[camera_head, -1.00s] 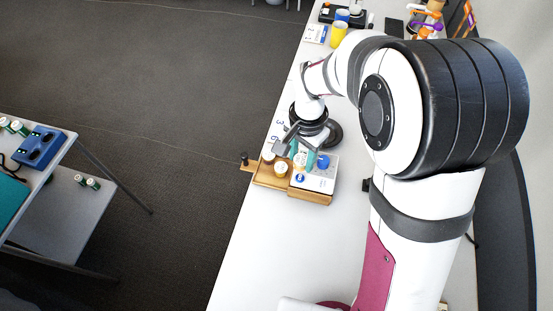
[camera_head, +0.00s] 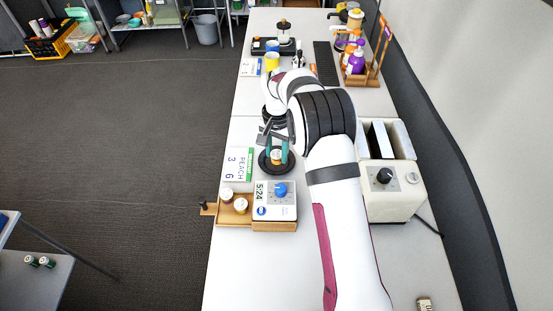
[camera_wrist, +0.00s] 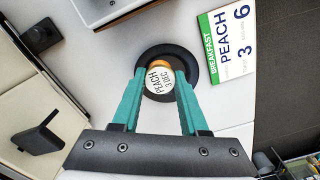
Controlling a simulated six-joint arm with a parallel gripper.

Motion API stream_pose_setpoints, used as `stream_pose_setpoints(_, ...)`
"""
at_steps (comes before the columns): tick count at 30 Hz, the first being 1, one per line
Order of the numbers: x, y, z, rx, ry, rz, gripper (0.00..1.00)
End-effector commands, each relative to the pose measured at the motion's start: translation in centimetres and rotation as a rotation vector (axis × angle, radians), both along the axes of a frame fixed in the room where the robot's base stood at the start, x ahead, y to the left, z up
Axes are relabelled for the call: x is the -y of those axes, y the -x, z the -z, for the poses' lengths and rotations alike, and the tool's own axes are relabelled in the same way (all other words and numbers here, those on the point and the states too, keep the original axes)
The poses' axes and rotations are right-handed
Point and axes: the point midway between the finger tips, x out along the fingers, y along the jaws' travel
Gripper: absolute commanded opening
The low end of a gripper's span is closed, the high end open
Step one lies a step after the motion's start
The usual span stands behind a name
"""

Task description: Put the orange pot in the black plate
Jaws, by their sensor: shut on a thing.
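The orange pot (camera_wrist: 158,80) is a small jar with a white top reading PEACH and orange showing at its edge. My gripper (camera_wrist: 160,84) is shut on it, with one teal finger on each side. The round black plate (camera_wrist: 207,68) lies on the white counter beneath and around the pot in the wrist view. In the head view the pot (camera_head: 276,157) shows between the fingers of my gripper (camera_head: 277,154), over the middle of the black plate (camera_head: 264,165). I cannot tell whether the pot touches the plate.
A PEACH card (camera_head: 239,164) lies left of the plate. A cream toaster (camera_head: 391,190) stands to the right. Free counter lies in front of the tray.

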Motion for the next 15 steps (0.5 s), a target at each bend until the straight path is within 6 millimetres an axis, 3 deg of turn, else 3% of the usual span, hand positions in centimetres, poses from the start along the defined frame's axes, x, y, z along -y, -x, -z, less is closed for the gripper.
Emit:
stream_pose_setpoints(6, 0.0, 0.0, 3.5, 0.000, -0.001, 0.000, 0.00)
stream_pose_setpoints(15, 0.0, 0.0, 3.8, 0.000, -0.001, 0.001, 0.00)
